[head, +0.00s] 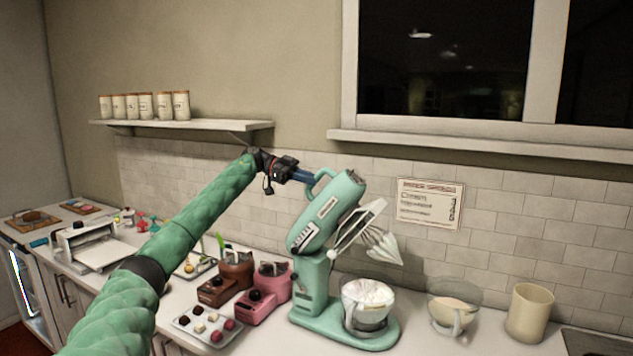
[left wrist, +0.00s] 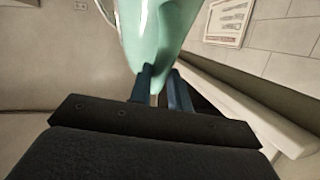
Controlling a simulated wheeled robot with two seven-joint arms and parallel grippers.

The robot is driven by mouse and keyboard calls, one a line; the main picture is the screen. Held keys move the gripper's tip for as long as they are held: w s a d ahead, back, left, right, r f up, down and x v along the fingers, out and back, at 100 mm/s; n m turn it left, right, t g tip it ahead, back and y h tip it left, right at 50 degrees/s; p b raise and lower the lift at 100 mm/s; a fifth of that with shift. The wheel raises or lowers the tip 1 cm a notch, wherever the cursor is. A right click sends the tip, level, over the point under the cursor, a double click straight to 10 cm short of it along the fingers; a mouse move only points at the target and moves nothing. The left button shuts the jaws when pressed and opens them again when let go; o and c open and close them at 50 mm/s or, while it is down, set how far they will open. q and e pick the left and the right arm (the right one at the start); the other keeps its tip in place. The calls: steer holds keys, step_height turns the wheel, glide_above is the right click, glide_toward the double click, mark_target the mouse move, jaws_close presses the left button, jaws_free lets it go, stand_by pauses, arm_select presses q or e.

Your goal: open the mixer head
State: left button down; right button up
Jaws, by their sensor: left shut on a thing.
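The mint green stand mixer stands on the counter. Its head (head: 328,212) is tilted up steeply, with the whisk (head: 381,246) raised clear above the mixer bowl (head: 368,303), which holds white contents. My left gripper (head: 312,180) is at the handle (head: 322,178) on the upper end of the head and is shut on it. In the left wrist view the blue fingers (left wrist: 162,88) close on the mint green part (left wrist: 155,40); the exact contact is partly hidden. My right gripper is not in view.
A glass bowl (head: 455,303) and a cream canister (head: 529,312) stand right of the mixer. Pink (head: 266,292) and brown (head: 227,280) machines and a tray of sweets (head: 207,325) stand left. A shelf (head: 182,124) with jars and a window sill (head: 480,146) jut from the walls.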

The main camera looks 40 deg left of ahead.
arm_select(q)
steer(key=shift+a, duration=0.25)
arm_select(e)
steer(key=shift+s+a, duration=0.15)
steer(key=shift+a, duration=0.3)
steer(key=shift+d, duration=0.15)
arm_select(q)
steer(key=c, duration=1.5)
jaws_free()
steer(key=shift+o, duration=1)
steer(key=shift+d, duration=0.1)
steer(key=shift+s+a+b, duration=0.2)
steer(key=shift+a+b, duration=0.1)
steer(key=shift+a, duration=0.15)
steer(key=b+v, duration=0.2)
steer(key=v, duration=0.5)
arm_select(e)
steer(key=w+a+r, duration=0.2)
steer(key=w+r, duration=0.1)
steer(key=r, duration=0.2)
